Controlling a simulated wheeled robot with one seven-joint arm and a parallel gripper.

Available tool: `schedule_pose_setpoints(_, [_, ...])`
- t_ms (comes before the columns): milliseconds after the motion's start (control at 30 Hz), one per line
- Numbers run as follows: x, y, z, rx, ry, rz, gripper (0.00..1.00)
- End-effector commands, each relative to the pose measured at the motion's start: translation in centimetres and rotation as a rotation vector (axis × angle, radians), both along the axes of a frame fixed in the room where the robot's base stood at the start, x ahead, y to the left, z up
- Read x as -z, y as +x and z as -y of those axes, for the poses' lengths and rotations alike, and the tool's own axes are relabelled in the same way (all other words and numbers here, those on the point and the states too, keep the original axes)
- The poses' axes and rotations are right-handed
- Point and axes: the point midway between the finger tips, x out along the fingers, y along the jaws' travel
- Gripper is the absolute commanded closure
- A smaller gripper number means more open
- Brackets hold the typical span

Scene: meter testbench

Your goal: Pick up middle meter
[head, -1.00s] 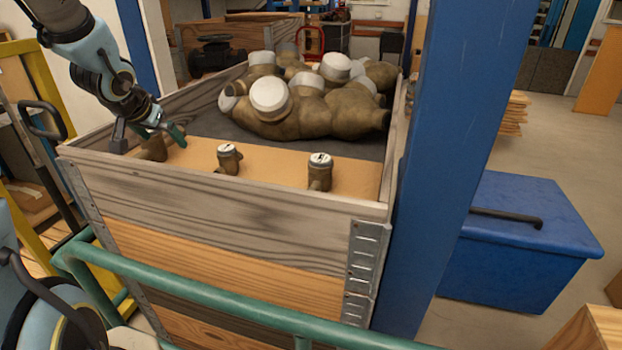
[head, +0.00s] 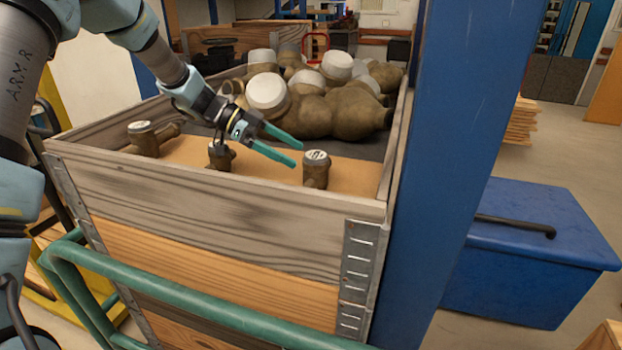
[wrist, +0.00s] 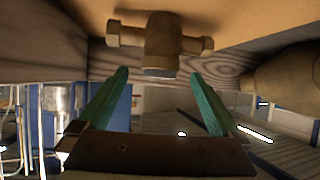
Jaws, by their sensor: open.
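Three small brass meters with pale caps stand in a row on a cardboard sheet in the wooden crate. The middle meter (head: 220,156) is partly hidden by my gripper (head: 296,152), whose green fingers extend past it to the right. The fingers are open and empty, with their tips close to the right meter (head: 316,170) in the picture. The left meter (head: 141,139) stands clear of the arm. In the wrist view, one meter (wrist: 162,42) appears ahead between the open fingers (wrist: 160,74); I cannot tell which one it is.
The crate's front wall (head: 200,195) stands before the meters. Large brass meters (head: 345,112) with white caps are piled behind them. A blue post (head: 445,150) rises at the crate's right, and a green rail (head: 190,305) runs in front. Another brown body (wrist: 295,78) is at the wrist view's right.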

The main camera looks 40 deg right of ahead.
Motion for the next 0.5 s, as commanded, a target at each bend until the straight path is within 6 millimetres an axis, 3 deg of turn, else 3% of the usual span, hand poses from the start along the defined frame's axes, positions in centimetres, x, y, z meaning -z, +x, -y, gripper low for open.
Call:
schedule_pose_setpoints(200, [1.4,-2.3,2.1,0.003,0.001,-0.003,0.0])
schedule_pose_setpoints(500, [2.5,-3.8,3.6,0.0,0.001,-0.002,0.0])
